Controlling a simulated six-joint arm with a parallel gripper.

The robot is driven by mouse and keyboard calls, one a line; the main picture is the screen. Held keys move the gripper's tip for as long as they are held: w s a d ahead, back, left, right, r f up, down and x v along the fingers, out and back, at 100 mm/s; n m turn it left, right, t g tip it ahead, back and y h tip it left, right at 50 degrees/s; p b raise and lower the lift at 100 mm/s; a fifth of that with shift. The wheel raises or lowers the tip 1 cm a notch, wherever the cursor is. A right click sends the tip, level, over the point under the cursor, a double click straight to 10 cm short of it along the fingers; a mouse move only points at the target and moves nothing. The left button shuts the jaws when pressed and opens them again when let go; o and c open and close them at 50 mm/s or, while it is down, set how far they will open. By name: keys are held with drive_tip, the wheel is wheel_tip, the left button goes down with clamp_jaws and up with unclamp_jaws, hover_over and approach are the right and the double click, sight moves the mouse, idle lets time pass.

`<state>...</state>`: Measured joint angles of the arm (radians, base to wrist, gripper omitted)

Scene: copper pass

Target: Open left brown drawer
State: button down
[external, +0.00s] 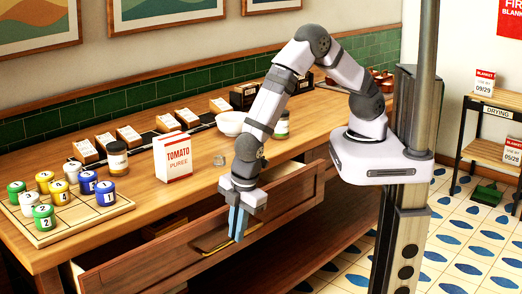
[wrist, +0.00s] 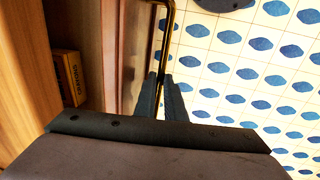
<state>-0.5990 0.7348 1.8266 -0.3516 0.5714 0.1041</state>
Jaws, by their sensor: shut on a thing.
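The brown drawer (external: 125,270) under the wooden counter stands pulled out, with a gap showing behind its front. Its brass handle (external: 207,249) is on the outer face, and it also shows as a thin gold bar in the wrist view (wrist: 168,30). My gripper (external: 237,228) points down at the drawer front, shut on the handle. In the wrist view, the two dark fingers (wrist: 163,95) are on either side of the bar. The drawer front (wrist: 130,50) is just left of them. A yellow box (wrist: 70,77) lies inside the drawer.
On the counter (external: 130,215) stand a tomato puree carton (external: 172,157), a dark jar (external: 117,159), a white bowl (external: 231,122) and a board with numbered cans (external: 75,226). A lower shelf (external: 285,260) lies under the drawer. Tiled floor (external: 455,240) is open at right.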

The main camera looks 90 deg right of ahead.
drive_tip(key=s+a+b, duration=0.2)
drive_tip(key=s+a, duration=1.4)
drive_tip(key=a, duration=0.1)
drive_tip(key=shift+s, duration=0.4)
drive_tip(key=shift+r, duration=0.1)
drive_tip(key=c, duration=1.8)
unclamp_jaws()
drive_tip(key=shift+d, duration=0.1)
drive_tip(key=shift+s+a+r+b, duration=0.15)
drive_tip(key=shift+r+b, duration=0.05)
drive_tip(key=shift+r, duration=1)
drive_tip(key=shift+s+a+r+b, duration=0.15)
drive_tip(key=shift+s+a+r, duration=0.05)
drive_tip(key=shift+r, duration=1)
drive_tip(key=shift+s+a+r+b, duration=0.15)
drive_tip(key=shift+r+b, duration=0.05)
drive_tip(key=shift+r, duration=1)
